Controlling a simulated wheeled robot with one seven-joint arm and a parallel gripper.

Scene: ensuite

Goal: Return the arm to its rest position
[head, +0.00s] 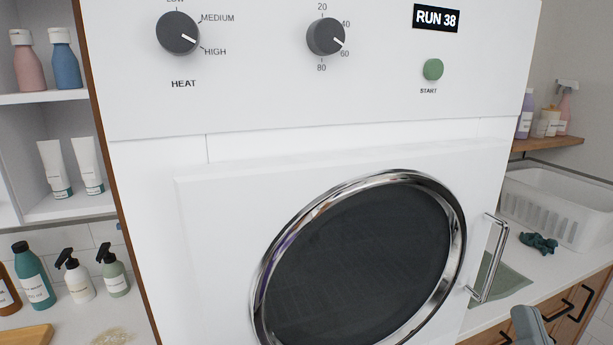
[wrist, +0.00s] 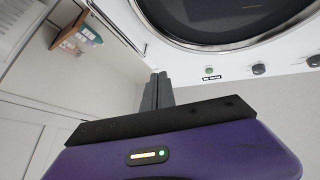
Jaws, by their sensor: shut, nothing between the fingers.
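My gripper (wrist: 158,76) shows in the wrist view, with its two dark grey fingers together and nothing between them. The purple wrist housing (wrist: 185,150) fills the bottom of that view. The fingers point toward the front of the white dryer and are apart from it as far as I can see. In the head view only a grey piece, apparently of my arm, shows at the bottom right edge; the gripper's fingers are not clear there.
The dryer's round dark door (head: 360,265) is closed, with a metal handle (head: 488,260) at its right. Its display (head: 436,18) reads RUN 38. A white basket (head: 560,205) and a teal cloth (head: 538,242) are on the right counter. Bottles (head: 34,275) stand at the left.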

